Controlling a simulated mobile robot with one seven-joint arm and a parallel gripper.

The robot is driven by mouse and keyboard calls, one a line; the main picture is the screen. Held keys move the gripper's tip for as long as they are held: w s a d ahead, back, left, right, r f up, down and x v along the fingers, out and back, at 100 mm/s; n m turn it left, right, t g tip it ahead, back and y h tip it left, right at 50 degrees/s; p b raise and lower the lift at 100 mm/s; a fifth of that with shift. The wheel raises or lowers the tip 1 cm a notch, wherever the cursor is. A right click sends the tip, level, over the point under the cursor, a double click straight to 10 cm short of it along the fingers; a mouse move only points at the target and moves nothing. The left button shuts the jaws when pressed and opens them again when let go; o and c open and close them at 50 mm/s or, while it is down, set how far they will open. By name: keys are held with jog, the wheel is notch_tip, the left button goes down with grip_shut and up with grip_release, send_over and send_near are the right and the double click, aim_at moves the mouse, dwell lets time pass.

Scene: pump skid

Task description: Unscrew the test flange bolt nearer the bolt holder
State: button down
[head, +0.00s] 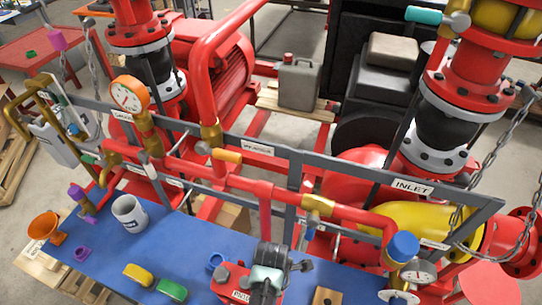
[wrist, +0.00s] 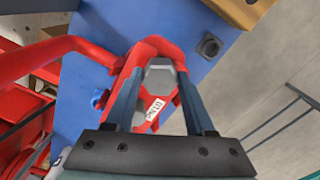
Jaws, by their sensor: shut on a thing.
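The red test flange (head: 228,278) stands on the blue bench top, with a white label on it. In the wrist view, it (wrist: 172,52) lies under and between my fingers. My gripper (head: 265,290) is over its right side in the head view. In the wrist view, my gripper (wrist: 160,85) has its two blue-grey fingers closed around a grey hexagonal piece, the test flange bolt (wrist: 160,75). The bolt is hidden by my gripper in the head view. The likely bolt holder, a wooden block with a dark hole (head: 325,296), stands right of my gripper.
A dark square fitting (wrist: 210,45) sits on the blue bench near the flange. Red pipes with valves and gauges cross behind the bench. A white mug (head: 129,213), a yellow piece (head: 138,274) and a green piece (head: 172,290) stand left.

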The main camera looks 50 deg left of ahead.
jog(key=shift+c, duration=0.9)
grip_release()
notch_tip(320, 180, up, 13)
jog(key=b, duration=0.2)
